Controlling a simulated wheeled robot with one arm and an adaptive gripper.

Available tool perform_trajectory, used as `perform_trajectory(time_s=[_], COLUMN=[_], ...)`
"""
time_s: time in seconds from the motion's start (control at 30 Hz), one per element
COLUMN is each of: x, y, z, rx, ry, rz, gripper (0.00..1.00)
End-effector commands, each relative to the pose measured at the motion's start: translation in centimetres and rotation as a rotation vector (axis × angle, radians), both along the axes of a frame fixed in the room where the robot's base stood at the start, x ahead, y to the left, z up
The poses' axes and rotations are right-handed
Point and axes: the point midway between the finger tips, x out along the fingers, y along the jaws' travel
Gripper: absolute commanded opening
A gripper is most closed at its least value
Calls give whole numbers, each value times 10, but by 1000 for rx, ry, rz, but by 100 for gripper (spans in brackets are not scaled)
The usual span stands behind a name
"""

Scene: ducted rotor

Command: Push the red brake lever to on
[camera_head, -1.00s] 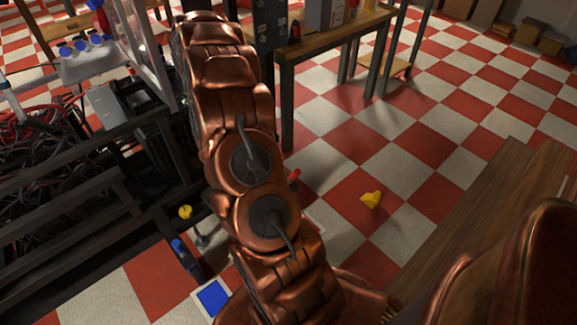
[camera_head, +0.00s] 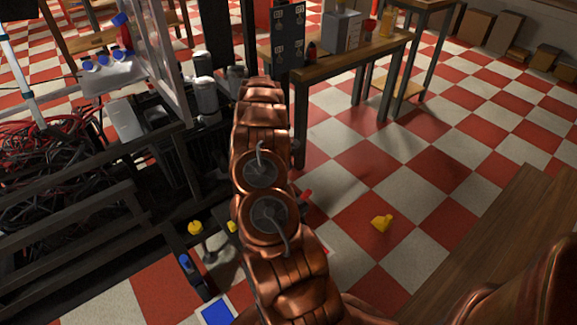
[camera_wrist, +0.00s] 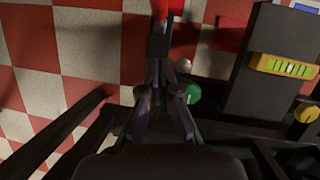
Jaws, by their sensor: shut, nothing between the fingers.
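My gripper (camera_wrist: 160,72) shows in the middle of the wrist view, its fingers shut together and empty. A bright red piece (camera_wrist: 160,8) shows at the top edge, straight beyond the fingertips at the end of a dark bar; it may be the brake lever's handle, and I cannot tell whether the fingers touch the bar. In the head view my arm hides the gripper. A small red piece (camera_head: 306,196) shows just right of my arm there; I cannot tell whether it is the lever. No on mark is readable.
A dark box with a yellow panel (camera_wrist: 285,65) stands further right. The head view shows a dark frame with cables (camera_head: 60,160), a wooden table (camera_head: 345,55) and open checkered floor.

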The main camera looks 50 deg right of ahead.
Motion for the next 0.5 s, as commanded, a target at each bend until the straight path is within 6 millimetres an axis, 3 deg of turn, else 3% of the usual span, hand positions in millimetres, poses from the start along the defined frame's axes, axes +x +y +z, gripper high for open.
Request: perform_trajectory(time_s=[0.4, 0.5], x=[-26, -36], y=[-3, -3], z=[-74, -75], rx=[1, 1], ry=[2, 1], rz=[0, -3], gripper=[0, 0])
